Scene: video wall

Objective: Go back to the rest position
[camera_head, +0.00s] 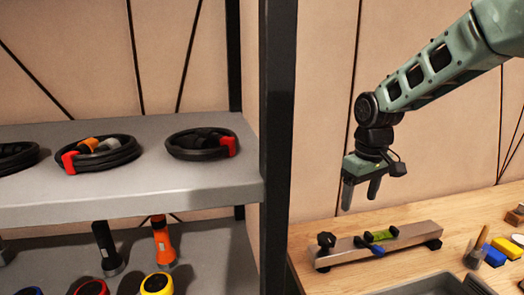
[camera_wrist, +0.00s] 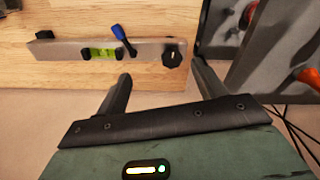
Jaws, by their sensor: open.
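My gripper (camera_head: 360,192) hangs from my green arm on the right of the head view, with its fingers pointing down. In the wrist view my gripper (camera_wrist: 160,80) has its two dark fingers spread apart, with nothing between them. Below it a grey metal bar (camera_head: 335,257) with dark ends, a green level vial and a blue lever lies on the wooden table (camera_head: 310,280). The bar (camera_wrist: 150,48) also shows past the fingertips in the wrist view. The fingers are apart from it.
A grey shelf (camera_head: 120,205) with a black post (camera_head: 277,140) stands left of the table. Coiled black cables (camera_head: 105,157) lie on its upper board, flashlights (camera_head: 163,243) stand below. Yellow (camera_head: 508,248) and blue (camera_head: 492,256) pieces and a grey tray (camera_head: 430,286) sit at the table's right.

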